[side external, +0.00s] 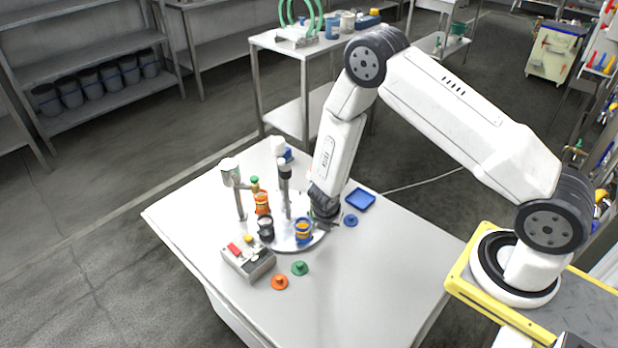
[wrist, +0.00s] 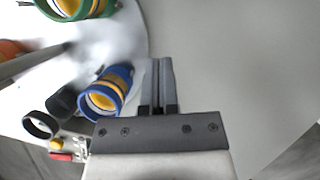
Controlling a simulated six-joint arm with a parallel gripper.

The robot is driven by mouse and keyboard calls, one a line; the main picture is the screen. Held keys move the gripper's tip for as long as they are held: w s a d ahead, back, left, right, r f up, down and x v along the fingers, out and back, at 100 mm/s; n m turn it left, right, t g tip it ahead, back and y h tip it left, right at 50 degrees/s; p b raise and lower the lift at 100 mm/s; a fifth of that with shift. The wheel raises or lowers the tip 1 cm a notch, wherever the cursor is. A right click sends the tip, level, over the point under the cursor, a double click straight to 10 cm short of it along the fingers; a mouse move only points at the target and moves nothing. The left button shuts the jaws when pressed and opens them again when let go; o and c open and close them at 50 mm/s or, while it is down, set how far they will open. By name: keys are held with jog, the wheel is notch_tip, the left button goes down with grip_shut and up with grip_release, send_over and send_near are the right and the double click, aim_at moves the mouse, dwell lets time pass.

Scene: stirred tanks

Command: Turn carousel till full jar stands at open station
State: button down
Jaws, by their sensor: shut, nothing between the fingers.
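The carousel is a pale round plate (side external: 285,241) on the table, with a central post (side external: 285,178). It bears an orange jar (side external: 262,203), a black jar (side external: 266,229) and a blue jar (side external: 303,232). The wrist view shows the blue jar (wrist: 108,92) with yellow-orange inside, the black jar (wrist: 41,124), and a green jar (wrist: 78,8) cut off by the top edge. I cannot tell which jar is full or which station is open. My gripper (side external: 327,220) is shut and empty beside the blue jar; its fingers (wrist: 159,65) appear apart from the jar in the wrist view.
A post with a white cylinder (side external: 230,170) stands left of the carousel. A control box (side external: 248,260) with red and yellow parts is in front. Orange (side external: 280,283), green (side external: 300,268) and blue (side external: 351,220) lids and a blue tray (side external: 360,200) lie around. The table's right front is clear.

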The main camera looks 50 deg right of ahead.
jog(key=s+v, duration=0.1)
jog(key=v, duration=0.5)
jog(key=shift+d, duration=0.35)
jog(key=shift+r, duration=0.15)
